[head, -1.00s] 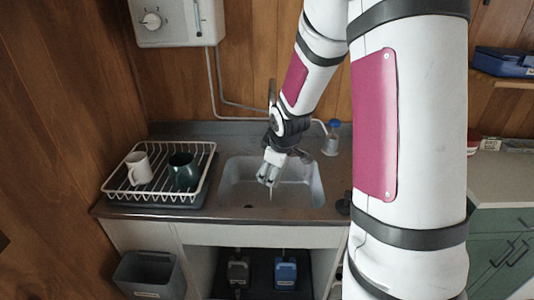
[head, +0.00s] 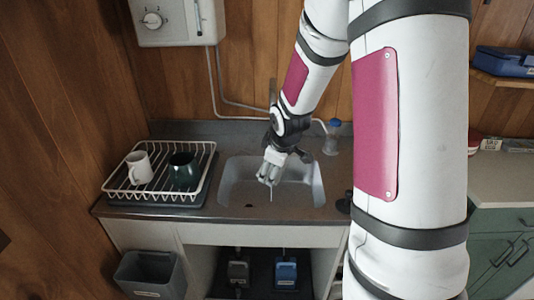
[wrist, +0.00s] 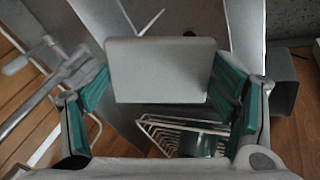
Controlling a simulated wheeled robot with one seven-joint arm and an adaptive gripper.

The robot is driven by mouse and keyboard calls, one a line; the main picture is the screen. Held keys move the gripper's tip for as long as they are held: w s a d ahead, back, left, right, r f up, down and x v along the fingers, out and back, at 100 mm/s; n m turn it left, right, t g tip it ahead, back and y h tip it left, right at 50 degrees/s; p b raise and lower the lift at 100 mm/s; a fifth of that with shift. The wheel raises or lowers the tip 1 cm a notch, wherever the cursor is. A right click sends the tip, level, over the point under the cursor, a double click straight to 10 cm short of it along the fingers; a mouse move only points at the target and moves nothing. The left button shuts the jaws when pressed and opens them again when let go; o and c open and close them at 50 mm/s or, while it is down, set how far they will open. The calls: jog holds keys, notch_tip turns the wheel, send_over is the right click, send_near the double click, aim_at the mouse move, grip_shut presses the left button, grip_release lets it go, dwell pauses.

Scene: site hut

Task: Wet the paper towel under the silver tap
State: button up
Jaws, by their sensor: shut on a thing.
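My gripper (head: 268,181) is over the sink basin (head: 305,185), pointing down. In the wrist view its green-padded fingers (wrist: 160,88) are shut on a flat, pale grey rectangle, the paper towel (wrist: 160,72), at its two sides. In the head view only a thin pale strip shows below the fingertips, and I cannot tell whether it is the towel's edge or water. The silver tap (wrist: 45,75) shows at the left of the wrist view, beside the left finger and apart from the towel. I cannot make out the tap in the head view.
A white wire dish rack (head: 150,196) with a white mug (head: 139,168) and a dark green mug (head: 184,170) stands left of the sink. A blue-capped bottle (head: 332,138) stands behind right. A grey bin (head: 150,274) is below left. A water heater (head: 178,20) hangs above.

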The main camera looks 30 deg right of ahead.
jog(key=s+a+r+p, duration=0.1)
jog(key=s+r+p, duration=0.2)
jog(key=s+r, duration=0.1)
jog(key=shift+s+a+p, duration=0.35)
jog(key=shift+s, duration=0.05)
dwell(0.4)
dwell(0.6)
jog(key=w+a+f+m+g+h, duration=0.1)
jog(key=w+a+f+m, duration=0.1)
jog(key=a, duration=0.6)
jog(key=w+a+f+m+g+h, duration=0.1)
jog(key=w+a+f+m+h, duration=0.1)
jog(key=a+f+m, duration=0.3)
jog(key=w+a, duration=0.1)
jog(key=a, duration=0.2)
jog(key=shift+f, duration=0.35)
jog(key=shift+w+d, duration=0.1)
